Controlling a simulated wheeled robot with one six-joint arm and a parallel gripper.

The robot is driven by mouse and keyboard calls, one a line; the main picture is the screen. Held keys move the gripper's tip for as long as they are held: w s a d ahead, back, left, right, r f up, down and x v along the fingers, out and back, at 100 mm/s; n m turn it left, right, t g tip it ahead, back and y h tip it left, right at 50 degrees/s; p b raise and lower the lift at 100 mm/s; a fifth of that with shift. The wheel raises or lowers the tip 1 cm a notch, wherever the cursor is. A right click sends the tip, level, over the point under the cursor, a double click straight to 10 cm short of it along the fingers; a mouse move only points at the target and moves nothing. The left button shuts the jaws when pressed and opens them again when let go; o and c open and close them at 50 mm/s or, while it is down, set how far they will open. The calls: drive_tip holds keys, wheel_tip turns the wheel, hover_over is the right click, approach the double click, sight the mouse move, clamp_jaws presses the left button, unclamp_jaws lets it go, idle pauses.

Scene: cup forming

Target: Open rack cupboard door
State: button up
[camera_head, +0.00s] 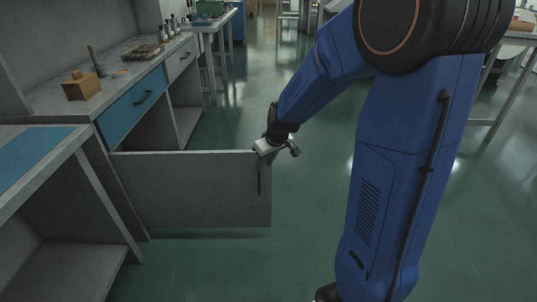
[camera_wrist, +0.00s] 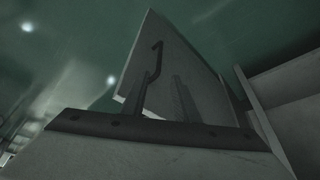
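The grey rack cupboard door (camera_head: 200,190) stands swung wide out from the cupboard in the head view, across the floor. Its dark vertical handle (camera_head: 259,178) is near the free right edge. My gripper (camera_head: 276,147) is at the door's upper right corner, just above the handle. In the wrist view the door (camera_wrist: 200,75) rises ahead with its bent handle (camera_wrist: 155,62), and my gripper (camera_wrist: 162,98) shows two dark fingers set apart. It looks open; whether a finger touches the door or handle I cannot tell.
The cupboard has a blue drawer (camera_head: 135,104) above its open bay. A small wooden box (camera_head: 81,86) stands on the worktop. Another bench with a blue top (camera_head: 35,155) is at the near left. Green floor (camera_head: 245,258) is clear in front of the door.

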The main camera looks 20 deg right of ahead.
drive_tip(key=v, duration=0.6)
drive_tip(key=shift+s+r, duration=0.1)
idle(0.4)
drive_tip(key=s+r+m, duration=0.1)
drive_tip(key=s+r, duration=0.2)
drive_tip(key=s, duration=0.7)
drive_tip(key=s+r+m, duration=0.1)
drive_tip(key=s+r, duration=0.2)
drive_tip(key=s, duration=0.7)
drive_tip(key=s+a+r+m+h, duration=0.1)
drive_tip(key=s+r, duration=0.2)
drive_tip(key=s, duration=0.7)
drive_tip(key=shift+a, duration=0.2)
